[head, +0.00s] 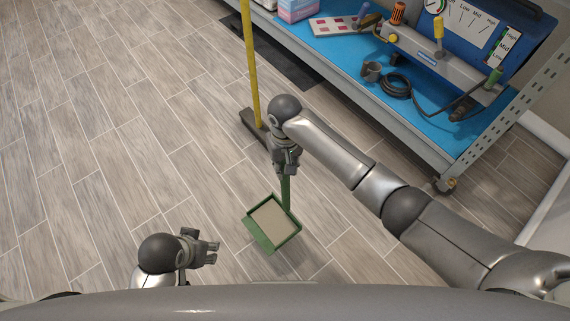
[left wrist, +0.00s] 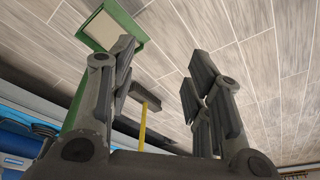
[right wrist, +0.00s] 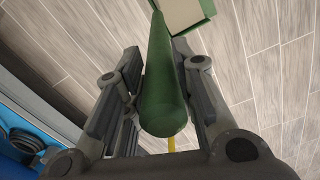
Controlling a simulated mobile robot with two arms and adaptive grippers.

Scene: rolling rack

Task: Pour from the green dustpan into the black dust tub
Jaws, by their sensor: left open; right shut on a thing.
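The green dustpan (head: 259,237) is held over the floor in the head view, with a flat beige area inside its green rim. I cannot tell whether that is debris or the pan's bottom. My right gripper (head: 287,166) is shut on its green handle (right wrist: 163,85), which lies between the fingers in the right wrist view. My left gripper (head: 212,252) is open and empty, lower left of the pan. The left wrist view shows its spread fingers (left wrist: 160,62) with the dustpan (left wrist: 133,22) beyond them. I cannot make out the black dust tub in any view.
A broom with a yellow handle (head: 249,60) and dark head stands beyond my right gripper. A rolling rack (head: 345,85) with a blue shelf holding tools fills the upper right. A dark flat thing (head: 285,66) lies by the rack. The wood floor at left is clear.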

